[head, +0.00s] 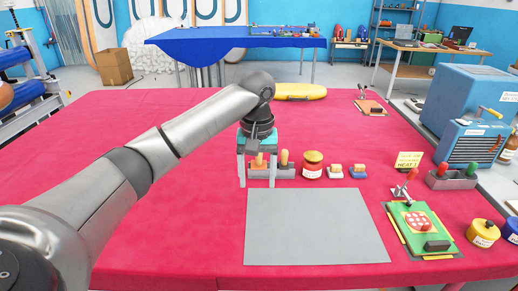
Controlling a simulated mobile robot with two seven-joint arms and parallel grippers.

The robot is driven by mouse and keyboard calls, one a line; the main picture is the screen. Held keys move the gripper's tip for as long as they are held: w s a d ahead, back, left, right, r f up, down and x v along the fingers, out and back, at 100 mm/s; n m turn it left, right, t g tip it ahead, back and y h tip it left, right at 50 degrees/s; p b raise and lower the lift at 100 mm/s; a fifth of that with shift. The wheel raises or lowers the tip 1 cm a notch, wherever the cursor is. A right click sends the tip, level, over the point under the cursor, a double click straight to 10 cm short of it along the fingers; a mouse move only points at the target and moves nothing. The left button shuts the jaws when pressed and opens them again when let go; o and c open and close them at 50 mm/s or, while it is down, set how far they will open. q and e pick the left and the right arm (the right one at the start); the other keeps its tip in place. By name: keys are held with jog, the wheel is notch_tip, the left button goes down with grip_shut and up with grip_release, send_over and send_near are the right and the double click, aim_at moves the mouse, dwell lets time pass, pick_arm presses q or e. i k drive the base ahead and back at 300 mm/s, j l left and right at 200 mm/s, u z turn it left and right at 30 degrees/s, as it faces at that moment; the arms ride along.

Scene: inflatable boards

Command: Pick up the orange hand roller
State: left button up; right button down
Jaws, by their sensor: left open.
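My left gripper (257,183) points down over the red table, its two pale fingers apart. An orange upright handle (259,161), which looks like the orange hand roller, shows between the fingers. I cannot tell whether the fingers touch it. Its lower part sits at a grey holder (285,172), partly hidden by the fingers. A second, mustard-coloured handle (284,157) stands in the holder just right of the gripper. My right gripper is not in view.
A grey sheet (315,226) lies in front. The left of the red table (190,225) is clear.

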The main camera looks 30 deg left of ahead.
aim_at(258, 164)
jog(key=i+j, duration=0.8)
jog(key=i, duration=0.05)
